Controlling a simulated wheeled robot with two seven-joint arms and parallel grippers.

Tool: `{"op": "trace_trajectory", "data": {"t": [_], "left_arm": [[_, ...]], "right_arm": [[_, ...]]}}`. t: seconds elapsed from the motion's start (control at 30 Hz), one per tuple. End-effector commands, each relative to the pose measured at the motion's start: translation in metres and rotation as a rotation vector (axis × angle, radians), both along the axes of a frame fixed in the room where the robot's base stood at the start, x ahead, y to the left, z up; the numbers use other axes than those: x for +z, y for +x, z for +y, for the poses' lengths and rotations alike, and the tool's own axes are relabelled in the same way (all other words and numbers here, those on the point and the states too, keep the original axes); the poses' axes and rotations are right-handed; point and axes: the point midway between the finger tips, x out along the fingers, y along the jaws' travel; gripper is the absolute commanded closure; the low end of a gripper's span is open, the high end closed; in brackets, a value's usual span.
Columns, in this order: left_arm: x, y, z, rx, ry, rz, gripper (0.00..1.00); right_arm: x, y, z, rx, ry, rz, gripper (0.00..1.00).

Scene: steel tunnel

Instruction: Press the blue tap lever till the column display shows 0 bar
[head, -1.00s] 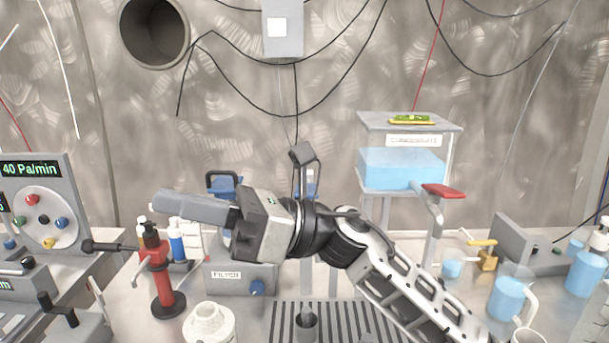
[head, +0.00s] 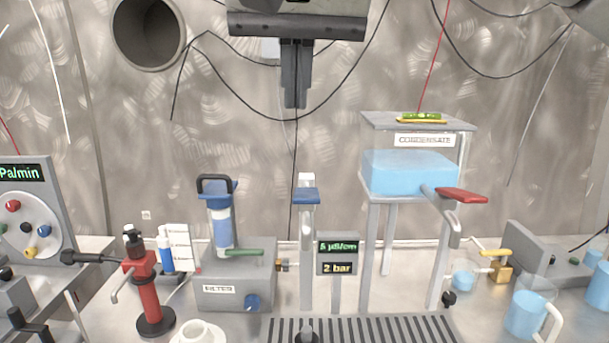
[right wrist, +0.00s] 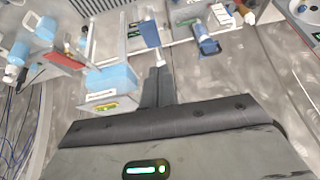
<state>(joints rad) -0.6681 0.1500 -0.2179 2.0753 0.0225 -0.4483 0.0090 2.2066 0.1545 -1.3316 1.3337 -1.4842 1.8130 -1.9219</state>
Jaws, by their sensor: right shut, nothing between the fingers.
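The blue tap lever (head: 306,196) sits on top of a slim grey tap column in the middle of the bench. It also shows in the right wrist view (right wrist: 150,34). Beside it, the column display (head: 337,258) reads "2 bar" on its lower line, with a green µS/cm reading above. My right gripper (head: 295,103) is shut and empty, pointing down high above the lever and apart from it. Its fingers (right wrist: 160,75) also show in the right wrist view. My left gripper is in neither view.
The filter unit (head: 235,280) with its blue-handled cartridge stands left of the tap column. A red hand pump (head: 148,290) is further left. The condensate tank (head: 410,172) with a red lever (head: 461,195) stands to the right. A slotted drain grate (head: 390,330) lies in front.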

Motion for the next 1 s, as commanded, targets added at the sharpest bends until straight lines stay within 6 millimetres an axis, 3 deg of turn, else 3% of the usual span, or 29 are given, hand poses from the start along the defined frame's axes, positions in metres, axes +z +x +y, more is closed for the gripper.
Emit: {"op": "trace_trajectory", "data": {"t": [0.17, 0.57, 1.0], "left_arm": [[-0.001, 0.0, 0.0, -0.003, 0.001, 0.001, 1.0], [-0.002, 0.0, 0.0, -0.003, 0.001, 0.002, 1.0], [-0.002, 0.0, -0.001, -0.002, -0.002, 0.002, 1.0]], "right_arm": [[0.012, 0.0, -0.009, -0.015, -0.046, -0.041, 1.0], [0.005, 0.003, -0.009, -0.014, -0.044, -0.037, 1.0], [-0.067, 0.046, -0.009, -0.012, -0.044, -0.034, 1.0]]}}
